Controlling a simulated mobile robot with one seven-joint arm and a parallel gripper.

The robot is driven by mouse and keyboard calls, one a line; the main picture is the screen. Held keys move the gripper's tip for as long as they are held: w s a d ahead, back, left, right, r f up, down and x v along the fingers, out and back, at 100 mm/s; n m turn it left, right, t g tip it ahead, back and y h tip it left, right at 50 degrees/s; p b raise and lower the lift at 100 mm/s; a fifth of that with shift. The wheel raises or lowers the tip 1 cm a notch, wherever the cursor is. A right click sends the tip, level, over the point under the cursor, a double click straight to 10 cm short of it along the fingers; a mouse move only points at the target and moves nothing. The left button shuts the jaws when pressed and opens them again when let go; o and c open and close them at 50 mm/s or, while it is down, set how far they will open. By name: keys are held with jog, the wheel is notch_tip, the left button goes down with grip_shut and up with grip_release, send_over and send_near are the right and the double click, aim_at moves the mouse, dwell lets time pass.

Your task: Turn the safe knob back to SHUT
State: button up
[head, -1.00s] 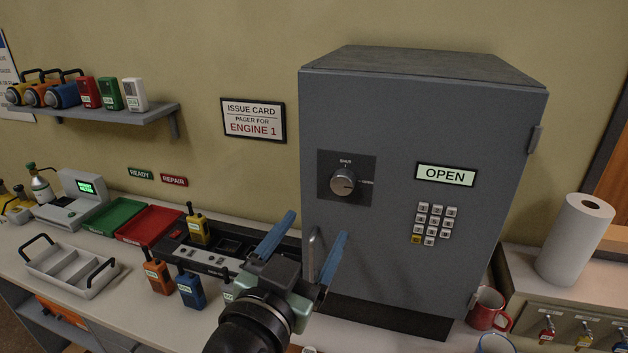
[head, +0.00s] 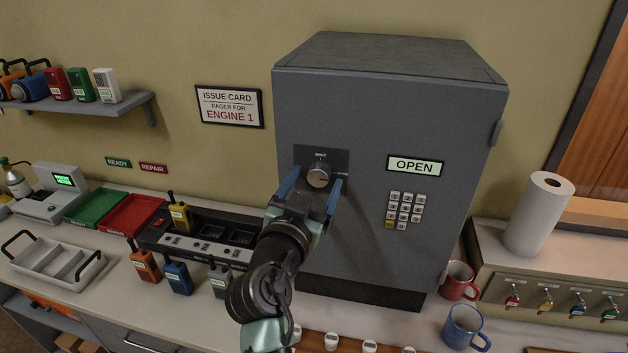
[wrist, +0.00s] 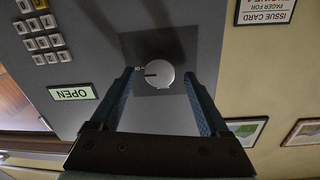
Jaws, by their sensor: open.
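The safe (head: 345,235) is a grey box with its door closed flush, as far as I can see. Its round silver knob (head: 318,177) sits on a dark square plate marked SHUT at the top. The knob's dark pointer line points right, towards the other mark, and the lit display (head: 415,166) reads OPEN. My gripper (head: 312,190) is open, its two blue fingers in front of the knob's left and right sides. In the wrist view the knob (wrist: 159,74) shows upside down between the spread fingertips (wrist: 159,82). I cannot tell whether either finger touches it.
A keypad (head: 404,210) is on the door right of the knob. Red (head: 459,280) and blue (head: 465,328) mugs stand at the safe's lower right. Radios and a charger rack (head: 200,245) stand on the counter to the left. The space before the door's right half is clear.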

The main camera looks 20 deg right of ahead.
grip_shut()
dwell(0.3)
jog(key=shift+f+n, duration=0.1)
jog(key=shift+n, duration=0.2)
jog(key=n+b, duration=0.2)
jog(key=n, duration=0.6)
jog(key=shift+a+b, duration=0.1)
jog(key=shift+b, duration=0.3)
jog(key=n, duration=0.4)
jog(key=shift+n+t+p, duration=0.3)
jog(key=shift+n+p, duration=0.1)
jog(key=shift+f+n+p, duration=0.15)
jog(key=shift+n+p, duration=0.9)
jog(key=shift+n, duration=1.65)
